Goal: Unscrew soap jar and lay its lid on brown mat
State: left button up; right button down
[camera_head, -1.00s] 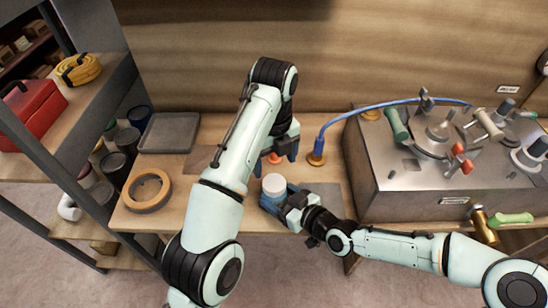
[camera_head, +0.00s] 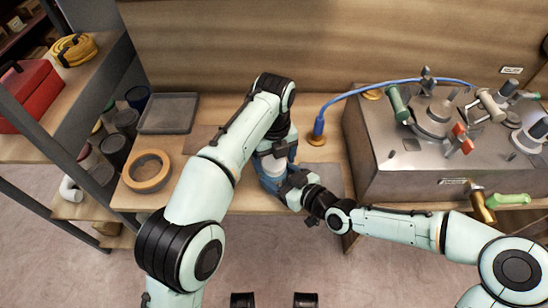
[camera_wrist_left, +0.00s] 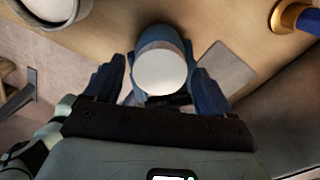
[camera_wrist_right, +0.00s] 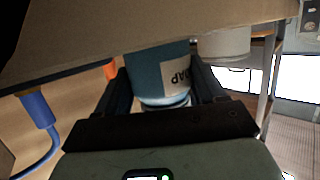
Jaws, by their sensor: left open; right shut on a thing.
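The soap jar (camera_head: 272,184) is blue with a white lid (camera_head: 274,165) and stands near the front of the bench. Its "SOAP" label (camera_wrist_right: 178,76) shows upside down in the right wrist view. My right gripper (camera_head: 287,183) is shut on the jar's body from the right. My left gripper (camera_head: 275,150) is open over the jar. In the left wrist view its fingers stand on either side of the lid (camera_wrist_left: 160,70), with gaps visible. The lid is on the jar. A brown mat (camera_head: 203,139) lies left of the jar, partly hidden by my left arm.
A greyish mat (camera_head: 330,177) lies right of the jar. A tape roll (camera_head: 147,171) and grey tray (camera_head: 168,113) are at the left. A blue hose with a brass base (camera_head: 317,139) stands behind right, beside a metal cabinet (camera_head: 440,165). An orange item (camera_wrist_right: 109,69) shows near the jar.

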pick_arm(q)
jog(key=shift+f, duration=0.2)
pick_arm(e)
jog(key=shift+s+d+f, duration=0.1)
jog(key=shift+f, duration=0.2)
